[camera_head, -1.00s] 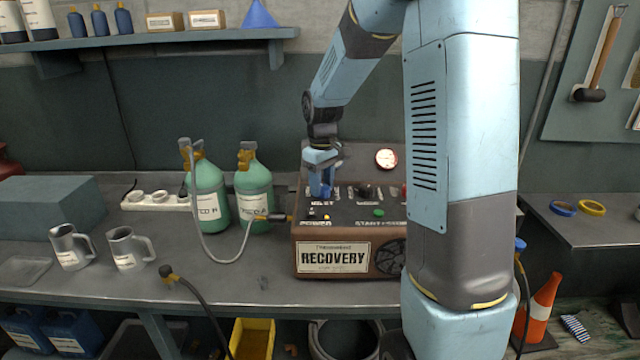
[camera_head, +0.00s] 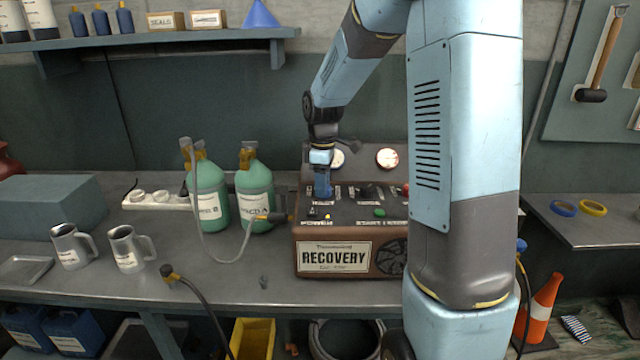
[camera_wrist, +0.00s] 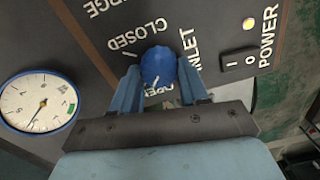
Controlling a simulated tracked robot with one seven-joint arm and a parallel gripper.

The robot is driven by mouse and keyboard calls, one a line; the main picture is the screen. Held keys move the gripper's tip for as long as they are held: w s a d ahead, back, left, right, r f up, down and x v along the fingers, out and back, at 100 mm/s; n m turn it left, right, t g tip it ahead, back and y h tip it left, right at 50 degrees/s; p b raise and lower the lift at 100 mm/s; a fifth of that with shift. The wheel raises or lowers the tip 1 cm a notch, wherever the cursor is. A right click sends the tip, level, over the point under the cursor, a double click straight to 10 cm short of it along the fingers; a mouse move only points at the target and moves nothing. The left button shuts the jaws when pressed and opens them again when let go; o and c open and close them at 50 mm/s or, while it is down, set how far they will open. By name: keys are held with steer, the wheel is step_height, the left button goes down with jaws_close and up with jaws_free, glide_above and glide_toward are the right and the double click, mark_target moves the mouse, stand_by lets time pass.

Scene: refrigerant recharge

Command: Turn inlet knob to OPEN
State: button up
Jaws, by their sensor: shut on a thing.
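The blue inlet knob (camera_wrist: 157,62) is on the dark panel of the recovery machine (camera_head: 303,262). My gripper (camera_wrist: 160,70) is shut on the knob, with one finger on each side of it in the wrist view. The CLOSED label (camera_wrist: 124,38) is up and left of the knob, and the OPEN label (camera_wrist: 156,104) is below it, partly hidden by my gripper. A pale mark on the knob's lower part seems to face OPEN. In the head view, my gripper (camera_head: 322,188) points down at the panel's left side and hides the knob.
The power switch (camera_wrist: 237,62) and a lit yellow lamp (camera_wrist: 249,23) are right of the knob in the wrist view. A gauge (camera_wrist: 38,103) is at left. Two green cylinders (camera_head: 254,180) with a hose stand left of the machine. Two metal mugs (camera_head: 126,250) stand farther left.

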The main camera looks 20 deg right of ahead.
steer(key=shift+w+d+r, duration=0.15)
steer(key=shift+d, duration=0.05)
steer(key=o, duration=0.8)
steer(key=shift+o, duration=1.3)
step_height(320, 180, up, 14)
steer(key=shift+f, duration=0.25)
